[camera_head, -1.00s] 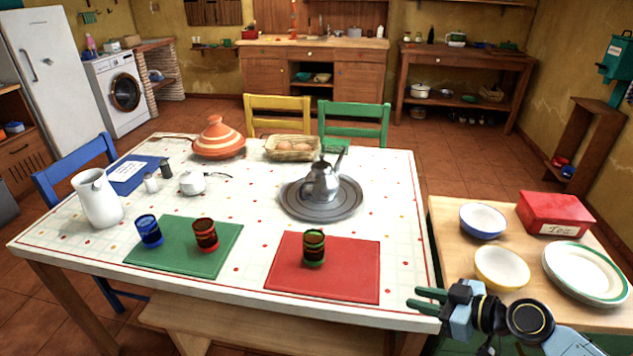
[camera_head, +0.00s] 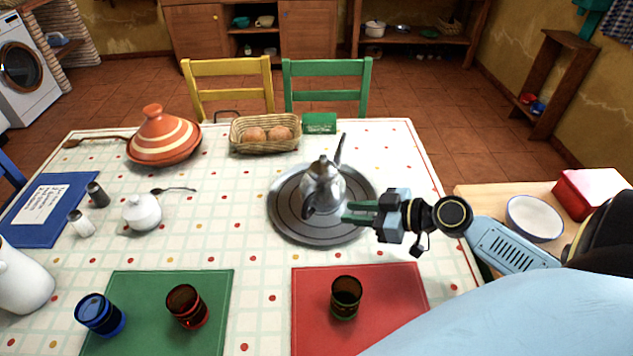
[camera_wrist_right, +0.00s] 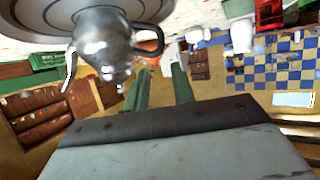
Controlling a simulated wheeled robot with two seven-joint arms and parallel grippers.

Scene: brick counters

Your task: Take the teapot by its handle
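The teapot (camera_head: 323,186) is shiny metal and stands upright on a round grey tray (camera_head: 283,222). Its spout points to the back right. Its dark handle (camera_head: 308,204) faces the front left. My right gripper (camera_head: 346,212) is in front of the teapot, to the right of the handle, its fingers pointing left. In the right wrist view the teapot (camera_wrist_right: 103,40) appears upside down, and its handle loop (camera_wrist_right: 150,40) lies just beyond the fingertips (camera_wrist_right: 162,66). The fingers are apart with nothing between them. My left gripper is not in view.
On the table are a basket of eggs (camera_head: 265,133), a green box (camera_head: 319,123), a striped tagine (camera_head: 163,138) and a cup (camera_head: 346,297) on a red mat (camera_head: 395,290). A side table with a bowl (camera_head: 535,218) stands to the right.

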